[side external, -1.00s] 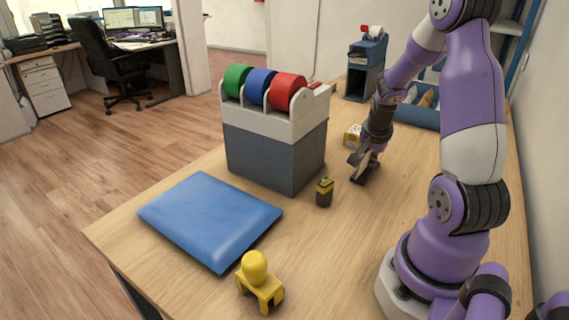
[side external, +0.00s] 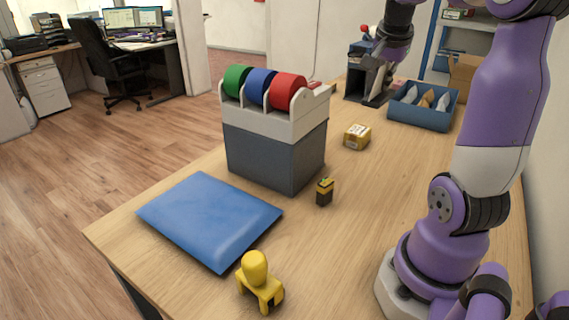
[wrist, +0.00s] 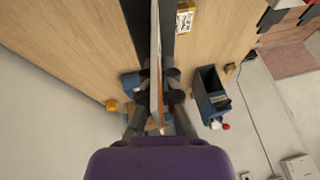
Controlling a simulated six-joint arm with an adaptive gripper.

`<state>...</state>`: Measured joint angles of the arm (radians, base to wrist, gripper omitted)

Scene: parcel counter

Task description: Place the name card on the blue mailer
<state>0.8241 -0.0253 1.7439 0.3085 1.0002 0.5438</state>
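The blue mailer (side external: 210,215) lies flat on the wooden counter at the front left in the side external view, with nothing on it. My gripper (side external: 379,92) is raised near the far end of the counter, in front of the blue-grey device. In the wrist view my gripper (wrist: 159,90) is shut on a thin flat piece, apparently the name card (wrist: 155,50), seen nearly edge-on. A dark strip shows behind it. The card's printed face cannot be made out.
A tape dispenser with green, blue and red rolls (side external: 275,145) stands behind the mailer. A yellow-black block (side external: 324,191), a yellow figure-like stand (side external: 258,281), a small labelled box (side external: 357,136) and a blue tray (side external: 420,116) are on the counter. The middle right is clear.

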